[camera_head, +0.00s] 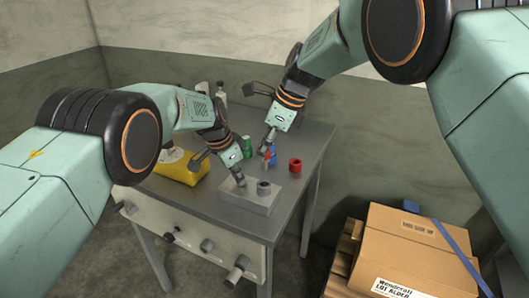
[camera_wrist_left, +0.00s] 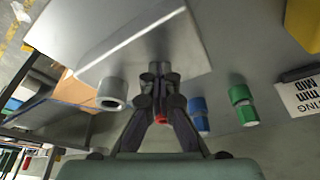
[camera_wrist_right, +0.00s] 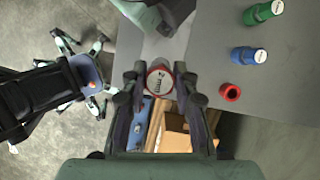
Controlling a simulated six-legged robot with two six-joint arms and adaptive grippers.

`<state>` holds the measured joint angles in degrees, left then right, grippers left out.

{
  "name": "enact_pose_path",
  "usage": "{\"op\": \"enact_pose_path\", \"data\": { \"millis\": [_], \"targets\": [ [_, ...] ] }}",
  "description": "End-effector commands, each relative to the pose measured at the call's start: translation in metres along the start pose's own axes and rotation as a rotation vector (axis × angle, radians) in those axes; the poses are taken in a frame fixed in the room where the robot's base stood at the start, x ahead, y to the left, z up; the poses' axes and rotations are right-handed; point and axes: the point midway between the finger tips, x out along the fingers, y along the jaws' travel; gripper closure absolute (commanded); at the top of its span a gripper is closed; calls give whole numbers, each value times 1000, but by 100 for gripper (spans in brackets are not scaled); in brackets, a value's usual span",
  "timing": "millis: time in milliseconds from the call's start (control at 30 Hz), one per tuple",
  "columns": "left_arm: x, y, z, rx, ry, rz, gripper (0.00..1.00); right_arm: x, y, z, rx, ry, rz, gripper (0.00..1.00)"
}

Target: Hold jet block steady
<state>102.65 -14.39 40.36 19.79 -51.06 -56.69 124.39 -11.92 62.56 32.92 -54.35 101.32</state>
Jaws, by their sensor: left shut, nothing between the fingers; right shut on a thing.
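The jet block is a grey block (camera_head: 252,202) near the table's front edge, with a short round grey boss (camera_head: 263,187) on top. In the left wrist view the boss (camera_wrist_left: 112,92) stands left of my fingers. My left gripper (camera_head: 240,181) is shut and empty, its tips at the block's top beside the boss; I cannot tell whether they press on it. My right gripper (camera_head: 264,150) is shut on a small red cylinder with a white lettered end (camera_wrist_right: 160,77), above the table behind the block. A green (camera_wrist_right: 264,12), a blue (camera_wrist_right: 248,55) and a red piece (camera_wrist_right: 230,92) stand apart on the table.
A yellow bag (camera_head: 181,168) lies at the table's left, with pale bottles (camera_head: 220,90) at the back. Knobs (camera_head: 207,245) project from the table front. A cardboard box (camera_head: 410,250) on a pallet stands to the right. The table's back right is clear.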

Motion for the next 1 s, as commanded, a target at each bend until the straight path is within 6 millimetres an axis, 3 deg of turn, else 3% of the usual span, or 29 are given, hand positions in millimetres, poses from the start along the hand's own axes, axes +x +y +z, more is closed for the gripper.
{"op": "enact_pose_path", "data": {
  "millis": [33, 433, 1000],
  "targets": [
    [7, 4, 6, -2, -12, 14, 100, -4, 0, 2, -1, -1, -2, 100],
    [6, 4, 5, -2, -12, 13, 100, -7, 0, 3, 0, 0, -1, 100],
    [-35, 1, -10, -1, -4, 5, 100, -8, 0, 3, 0, 0, -1, 100]
  ]
}}
